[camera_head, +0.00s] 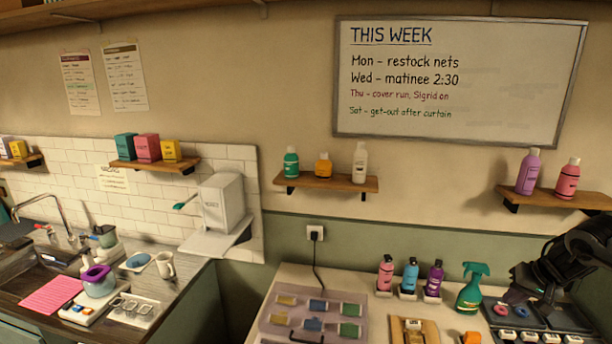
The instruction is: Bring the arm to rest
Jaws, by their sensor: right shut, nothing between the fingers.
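My right arm comes in from the right edge as a dark, jointed shape. Its right gripper (541,293) is low over the right end of the counter, above a dark tray (568,318). The gripper is shut and holds nothing. Its fingers are dark against the dark tray, so whether they touch anything is hard to tell. My left gripper and arm are not in view.
A green spray bottle (473,288) and pink (386,273), blue (410,276) and purple (434,279) bottles stand left of the gripper. A wall shelf (549,194) with two bottles is above the arm. A lilac tray (270,328) holds several coloured pieces.

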